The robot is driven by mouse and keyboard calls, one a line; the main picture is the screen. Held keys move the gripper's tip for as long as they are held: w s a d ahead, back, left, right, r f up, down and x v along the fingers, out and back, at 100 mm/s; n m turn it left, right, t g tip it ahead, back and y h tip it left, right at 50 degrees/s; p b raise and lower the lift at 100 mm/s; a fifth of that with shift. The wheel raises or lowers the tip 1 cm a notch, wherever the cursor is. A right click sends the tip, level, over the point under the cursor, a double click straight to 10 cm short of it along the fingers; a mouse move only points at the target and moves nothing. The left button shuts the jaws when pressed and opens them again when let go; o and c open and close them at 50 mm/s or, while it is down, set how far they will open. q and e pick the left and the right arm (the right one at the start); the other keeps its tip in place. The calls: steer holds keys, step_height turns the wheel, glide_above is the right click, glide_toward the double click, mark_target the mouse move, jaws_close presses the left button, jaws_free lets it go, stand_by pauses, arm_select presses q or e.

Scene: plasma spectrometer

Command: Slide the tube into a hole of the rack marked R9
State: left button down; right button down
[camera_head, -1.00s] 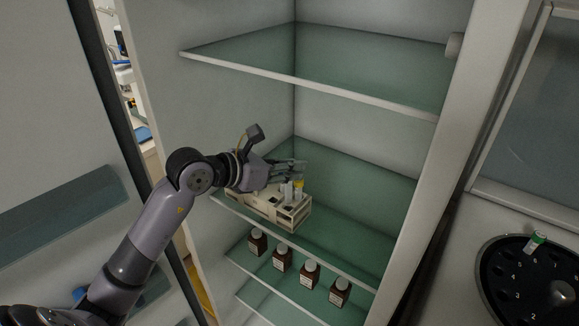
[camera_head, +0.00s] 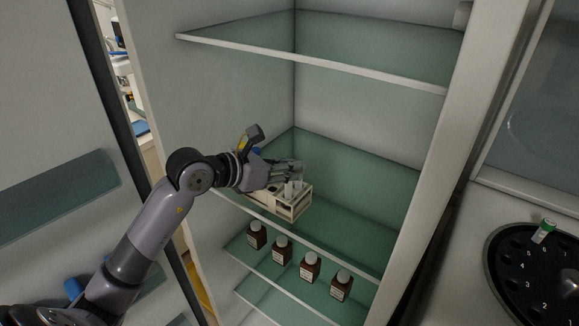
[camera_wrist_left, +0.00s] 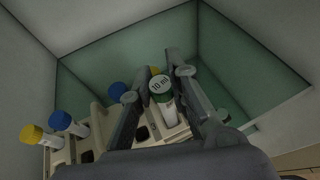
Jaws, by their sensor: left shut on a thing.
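My left gripper (camera_head: 290,166) is over the pale tube rack (camera_head: 289,211) on the middle glass shelf. In the left wrist view the gripper (camera_wrist_left: 181,85) is shut on a tube with a green-rimmed cap (camera_wrist_left: 161,87) reading "10 ml". The tube's lower end points down toward the rack (camera_wrist_left: 88,142); I cannot tell whether it is inside a hole. Dark square holes show in the rack beside the left finger. No R9 mark is legible. My right gripper is not in view.
Blue-capped tubes (camera_wrist_left: 62,121) and a yellow-capped tube (camera_wrist_left: 31,134) stand at the rack's left. Brown bottles (camera_head: 281,250) line the shelf below. A glass shelf (camera_head: 330,45) is above.

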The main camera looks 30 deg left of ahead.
arm_select(q)
steer(key=shift+f, duration=0.1)
steer(key=shift+f+b, duration=1.1)
steer(key=shift+b, duration=0.05)
steer(key=c, duration=1.4)
jaws_free()
steer(key=shift+c, duration=0.2)
